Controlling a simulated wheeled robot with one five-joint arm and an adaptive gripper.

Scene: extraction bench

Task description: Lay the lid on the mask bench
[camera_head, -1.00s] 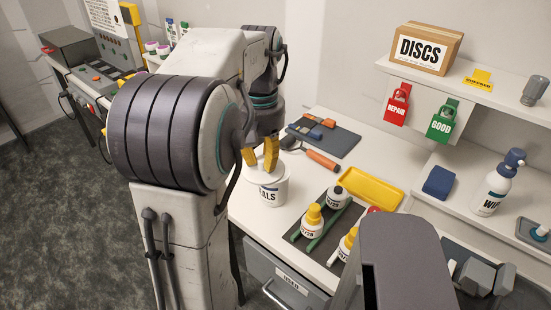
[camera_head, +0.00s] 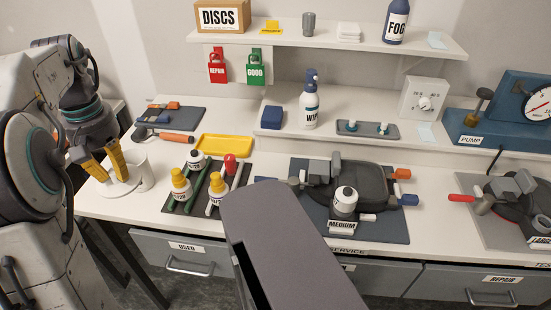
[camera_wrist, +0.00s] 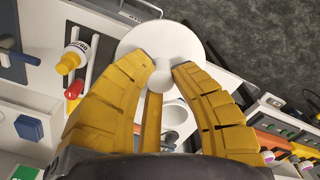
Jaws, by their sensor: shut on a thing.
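My gripper (camera_head: 101,164) is shut on the knob of a round white lid (camera_head: 113,190), at the left end of the white bench (camera_head: 142,207). In the wrist view the lid (camera_wrist: 145,38) is a white disc with its knob (camera_wrist: 160,78) between the yellow fingers (camera_wrist: 162,75). The white tub (camera_head: 147,172) stands right behind the lid in the head view, partly hidden by the fingers. In the wrist view its open mouth (camera_wrist: 172,112) shows between the fingers. I cannot tell how high the lid is above the bench.
A dark rack (camera_head: 178,208) with several bottles stands right of the tub. A yellow tray (camera_head: 223,146) and an orange-handled tool (camera_head: 172,137) lie behind. A black mask (camera_head: 370,187) lies on a dark mat (camera_head: 392,232). Little bare bench shows near the front-left edge.

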